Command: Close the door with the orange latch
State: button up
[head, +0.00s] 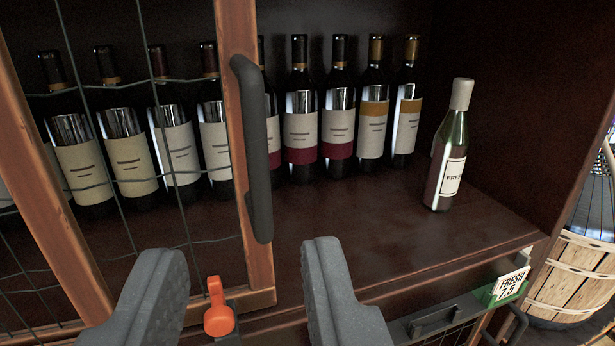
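The door (238,100) has a wooden frame with wire mesh and covers the left part of the wine cabinet. A dark upright handle (257,150) is on its right-hand stile. The orange latch (218,308) shows low in the picture, by the door's bottom rail. My gripper (243,250) is open and empty, its two grey fingers spread wide at the bottom of the view. The latch and the lower end of the stile appear between the fingers. The handle is above them. I cannot tell whether a finger touches the door. The cabinet opening right of the door is uncovered.
A row of wine bottles (300,125) stands inside on the dark shelf (330,225). A single bottle (449,150) stands nearer the front at right. A green-edged price tag (510,287) is on the shelf front. A wooden basket (570,280) is outside at far right.

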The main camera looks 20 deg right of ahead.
aim_at(252, 144)
jog(key=w+d, duration=0.1)
jog(key=w, duration=0.8)
jog(key=w+d, duration=0.1)
jog(key=w, duration=0.3)
jog(key=shift+w+d, duration=0.2)
jog(key=shift+d, duration=0.1)
jog(key=shift+c, duration=0.2)
grip_shut()
